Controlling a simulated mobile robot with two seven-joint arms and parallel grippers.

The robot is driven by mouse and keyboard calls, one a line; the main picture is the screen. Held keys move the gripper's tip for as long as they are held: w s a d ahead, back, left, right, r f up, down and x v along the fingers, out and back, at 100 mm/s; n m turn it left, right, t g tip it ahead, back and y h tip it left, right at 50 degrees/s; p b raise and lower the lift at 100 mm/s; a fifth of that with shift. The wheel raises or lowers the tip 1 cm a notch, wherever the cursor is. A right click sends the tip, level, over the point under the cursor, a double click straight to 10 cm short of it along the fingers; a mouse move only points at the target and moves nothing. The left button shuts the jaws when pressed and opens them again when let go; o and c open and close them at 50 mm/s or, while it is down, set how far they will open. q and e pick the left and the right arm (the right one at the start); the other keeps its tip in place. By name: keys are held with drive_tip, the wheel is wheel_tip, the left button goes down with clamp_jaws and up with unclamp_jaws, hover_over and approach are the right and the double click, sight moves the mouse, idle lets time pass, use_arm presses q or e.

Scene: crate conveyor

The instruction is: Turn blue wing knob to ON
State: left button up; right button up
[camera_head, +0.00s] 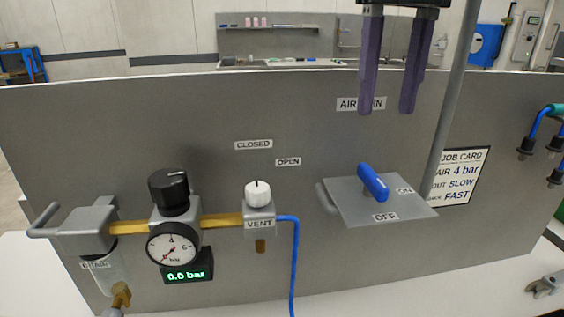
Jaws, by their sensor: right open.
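The blue wing knob (372,183) stands on a grey plate (352,208) at the right of the panel. Its wing runs from upper left to lower right in the picture, with its lower end between the ON label (404,190) and the OFF label (385,217); I cannot tell which setting it is at. My right gripper (387,110) is open and empty, with its two purple fingers pointing down. It shows above the knob and apart from it, in front of the AIR label, which it partly hides. My left gripper is not in view.
A grey rod (450,105) slants past the plate's right edge, close to the gripper. Left of the knob are a white vent knob (258,193), a blue hose (295,265), a black knob (171,190) and a display (188,275) reading 0.0 bar. A job card (460,177) is at right.

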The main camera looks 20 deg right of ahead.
sight(375, 176)
wheel_tip(375, 176, down, 10)
drive_tip(key=p, duration=0.2)
drive_tip(key=shift+r+p, duration=0.2)
drive_tip(key=shift+p, duration=0.1)
clamp_jaws()
idle(0.4)
